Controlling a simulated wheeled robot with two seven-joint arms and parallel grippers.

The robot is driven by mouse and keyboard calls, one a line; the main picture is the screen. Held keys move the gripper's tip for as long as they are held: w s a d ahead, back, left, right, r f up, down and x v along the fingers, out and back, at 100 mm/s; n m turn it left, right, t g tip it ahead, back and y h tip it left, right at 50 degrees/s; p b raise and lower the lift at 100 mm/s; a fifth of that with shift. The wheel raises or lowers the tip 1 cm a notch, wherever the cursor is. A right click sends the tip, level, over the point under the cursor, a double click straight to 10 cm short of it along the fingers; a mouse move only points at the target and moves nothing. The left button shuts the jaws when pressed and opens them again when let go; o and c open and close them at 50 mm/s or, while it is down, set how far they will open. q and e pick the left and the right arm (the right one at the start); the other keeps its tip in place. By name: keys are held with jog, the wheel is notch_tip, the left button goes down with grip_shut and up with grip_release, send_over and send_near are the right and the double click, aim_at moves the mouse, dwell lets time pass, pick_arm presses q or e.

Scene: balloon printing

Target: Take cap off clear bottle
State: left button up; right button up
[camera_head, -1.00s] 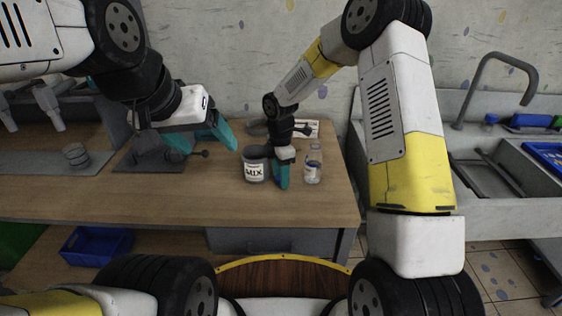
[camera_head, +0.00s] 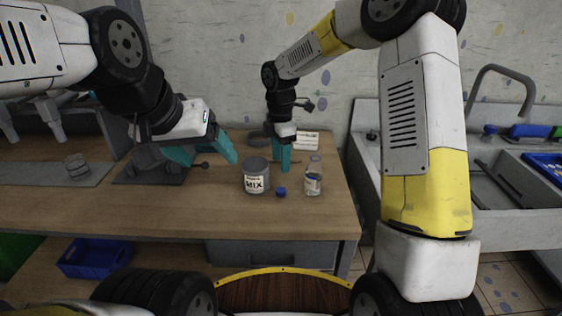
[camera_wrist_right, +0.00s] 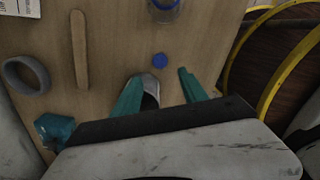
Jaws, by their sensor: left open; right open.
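The clear bottle (camera_head: 314,180) stands upright on the wooden table, with no cap on its neck. A small blue cap (camera_head: 281,192) lies on the table between the bottle and the grey MIX tub (camera_head: 256,177). My right gripper (camera_head: 285,168) is open and empty, above the table behind the cap. In the right wrist view, the cap (camera_wrist_right: 159,60) lies just beyond the open fingertips (camera_wrist_right: 161,74), and part of the bottle (camera_wrist_right: 164,8) shows at the top edge. My left gripper (camera_head: 207,155) is open and empty, left of the tub.
A grey ring (camera_wrist_right: 26,75) and a wooden stick (camera_wrist_right: 80,50) lie on the table. A paper label (camera_head: 306,141) lies at the back right. The sink (camera_head: 490,190) is to the right. Bare tabletop (camera_head: 190,205) stretches along the front left.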

jog(key=s+d+r+m+t, duration=0.1)
jog(key=s+d+r+m, duration=0.4)
jog(key=r, duration=0.2)
jog(key=s+d+r+m+t, duration=0.2)
jog(key=s+d+r+m, duration=0.25)
jog(key=r, duration=0.25)
jog(key=s+d+r+m+t+y, duration=0.1)
jog(key=s+d+m, duration=0.1)
jog(key=s+m, duration=0.4)
jog(key=s+d+r+m+t+y, duration=0.1)
jog(key=s+d+r+m+t, duration=0.1)
jog(key=s+m, duration=0.4)
jog(key=s+d, duration=0.1)
jog(key=s, duration=0.2)
jog(key=shift+s+d+m, duration=0.3)
jog(key=shift+d+m, duration=0.05)
